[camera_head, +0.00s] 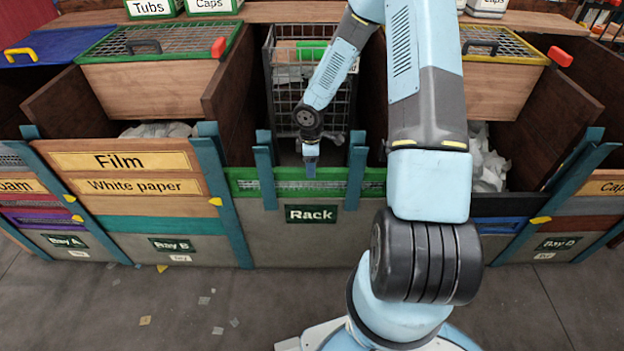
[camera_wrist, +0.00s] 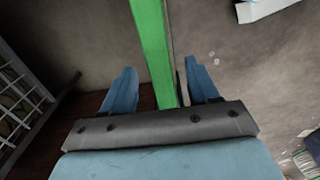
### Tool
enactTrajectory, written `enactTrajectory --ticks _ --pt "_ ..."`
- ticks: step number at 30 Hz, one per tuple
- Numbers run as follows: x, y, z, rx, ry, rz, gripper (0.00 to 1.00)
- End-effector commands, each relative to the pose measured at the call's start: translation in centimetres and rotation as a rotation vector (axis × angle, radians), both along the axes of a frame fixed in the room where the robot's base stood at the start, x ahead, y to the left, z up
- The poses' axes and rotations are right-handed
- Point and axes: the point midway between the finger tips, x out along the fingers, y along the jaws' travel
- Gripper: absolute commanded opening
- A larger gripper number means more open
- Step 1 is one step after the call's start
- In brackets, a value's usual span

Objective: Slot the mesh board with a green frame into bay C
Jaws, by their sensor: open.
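The green-framed mesh board (camera_head: 345,185) stands on edge across the front of the middle bay, above the Rack sign (camera_head: 311,214), between teal posts. My gripper (camera_head: 310,166) points down at the middle of its top edge. In the wrist view the green top bar (camera_wrist: 152,45) runs between the two blue fingers, which are open with a gap on each side. I cannot tell how deep the fingers reach. The bay right of the rack, with a dark strip and a blue strip (camera_head: 500,225) in front, is partly behind my arm. No bay C sign is visible.
Left of the rack is a bay with Film and White paper boards (camera_head: 125,208). A green-framed mesh lid (camera_head: 180,38) and a yellow-framed one (camera_head: 500,55) top bins behind. A wire cage (camera_head: 285,95) stands behind my gripper. Bay D (camera_head: 557,243) is at right.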

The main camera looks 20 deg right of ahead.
Motion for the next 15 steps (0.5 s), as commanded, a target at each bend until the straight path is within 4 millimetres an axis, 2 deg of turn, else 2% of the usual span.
enactTrajectory --ticks 9,15 --pt "0.0 0.0 -5.1 0.0 0.002 0.0 0.6" --pt "0.0 0.0 -7.3 -0.001 0.0 0.0 0.6"
